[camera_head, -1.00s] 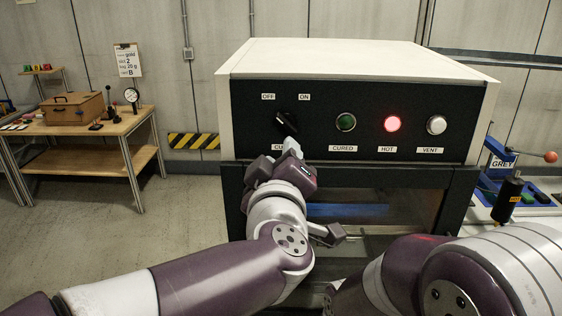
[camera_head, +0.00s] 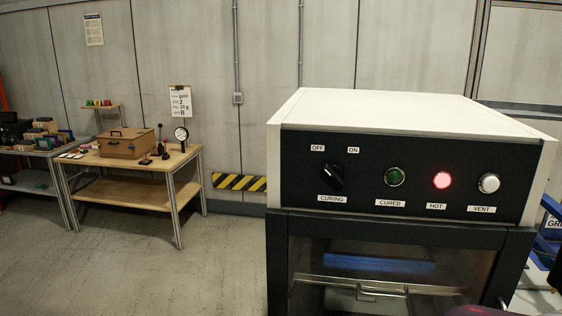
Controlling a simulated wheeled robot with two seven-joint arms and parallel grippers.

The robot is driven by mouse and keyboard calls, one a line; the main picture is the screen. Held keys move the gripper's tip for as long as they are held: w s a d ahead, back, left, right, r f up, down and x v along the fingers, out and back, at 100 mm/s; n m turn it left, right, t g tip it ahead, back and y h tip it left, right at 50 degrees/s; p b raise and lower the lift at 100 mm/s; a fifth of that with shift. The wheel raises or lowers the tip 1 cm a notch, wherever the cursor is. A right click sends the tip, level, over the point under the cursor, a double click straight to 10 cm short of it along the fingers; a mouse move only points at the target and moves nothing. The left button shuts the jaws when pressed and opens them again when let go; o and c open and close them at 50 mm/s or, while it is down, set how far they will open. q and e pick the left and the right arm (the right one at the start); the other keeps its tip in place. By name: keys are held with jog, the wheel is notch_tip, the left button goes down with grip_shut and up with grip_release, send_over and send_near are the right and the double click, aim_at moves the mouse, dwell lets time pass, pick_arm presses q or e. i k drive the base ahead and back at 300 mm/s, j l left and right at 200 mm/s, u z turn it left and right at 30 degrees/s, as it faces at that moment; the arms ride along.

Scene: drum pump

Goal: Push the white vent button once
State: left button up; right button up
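The white vent button (camera_head: 488,183) is a round white knob at the right end of the dark control panel (camera_head: 300,180), above the label VENT (camera_head: 482,209). To its left are the lit red HOT lamp (camera_head: 441,180), the dark green CURED lamp (camera_head: 394,176) and the black CURING knob (camera_head: 332,180) between OFF and ON. The panel is on a white-topped oven (camera_head: 410,112). Neither of my grippers shows in the head view, so their distance from the button is hidden.
The oven door (camera_head: 390,262) below the panel is closed, with a metal handle (camera_head: 380,294). A wooden table (camera_head: 170,163) with a brown box (camera_head: 127,146) and a gauge (camera_head: 181,135) stands at left. Blue equipment (camera_head: 550,208) is at the right edge. Floor left of the oven is clear.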

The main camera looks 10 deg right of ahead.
aim_at(490, 184)
jog(key=z, duration=1.45)
